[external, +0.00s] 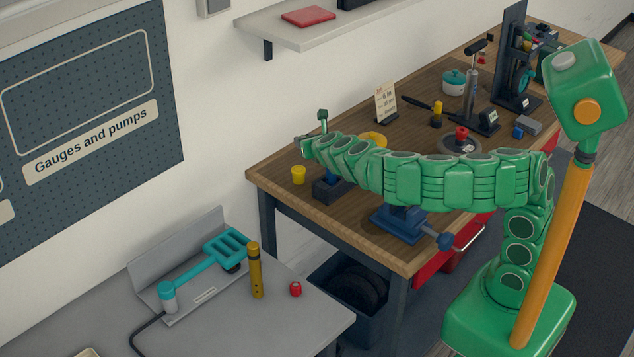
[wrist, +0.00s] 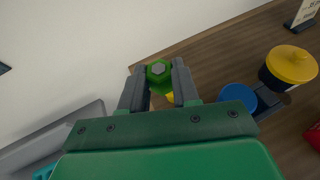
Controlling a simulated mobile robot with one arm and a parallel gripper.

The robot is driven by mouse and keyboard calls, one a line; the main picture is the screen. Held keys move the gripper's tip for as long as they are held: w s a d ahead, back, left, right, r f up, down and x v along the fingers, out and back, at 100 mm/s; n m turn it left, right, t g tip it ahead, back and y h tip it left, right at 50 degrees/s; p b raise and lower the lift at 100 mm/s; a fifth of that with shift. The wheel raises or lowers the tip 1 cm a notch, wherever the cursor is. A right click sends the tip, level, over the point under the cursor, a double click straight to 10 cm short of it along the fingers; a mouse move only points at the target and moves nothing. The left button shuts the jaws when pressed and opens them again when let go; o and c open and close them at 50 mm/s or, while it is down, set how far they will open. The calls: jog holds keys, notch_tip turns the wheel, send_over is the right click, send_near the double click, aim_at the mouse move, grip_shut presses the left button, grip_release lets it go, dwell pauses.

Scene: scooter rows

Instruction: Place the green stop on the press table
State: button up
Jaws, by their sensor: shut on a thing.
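My gripper (wrist: 157,88) is shut on the green stop (wrist: 159,70), which has a grey hexagonal top and sits between the two dark fingers in the wrist view. In the external view the green stop (external: 322,116) stands up at the end of my outstretched arm, above the back left edge of the wooden workbench (external: 270,178). A grey table (external: 290,325) stands at the lower left, with a teal tool (external: 205,268) on it. I cannot tell which surface is the press table; a dark upright press-like stand (external: 512,65) is at the bench's far end.
A yellow cup (external: 298,175), a blue vise (external: 400,222) and several tools crowd the bench. A mustard cylinder (external: 255,270) and a red piece (external: 295,289) stand on the grey table. A shelf (external: 300,35) projects from the wall behind.

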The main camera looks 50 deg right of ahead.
jog(key=s+a+f, duration=0.1)
jog(key=a+f, duration=0.1)
jog(key=a, duration=0.1)
jog(key=n+y, duration=0.1)
send_over(319, 317)
jog(key=w, duration=0.2)
jog(key=f, duration=1.7)
jog(key=shift+s+d, duration=0.1)
jog(key=shift+d, duration=0.25)
jog(key=shift+s+a+f+t, duration=0.15)
jog(key=shift+s+a+t, duration=0.15)
jog(key=shift+s, duration=0.45)
jog(key=shift+f, duration=2.55)
jog(key=o, duration=1)
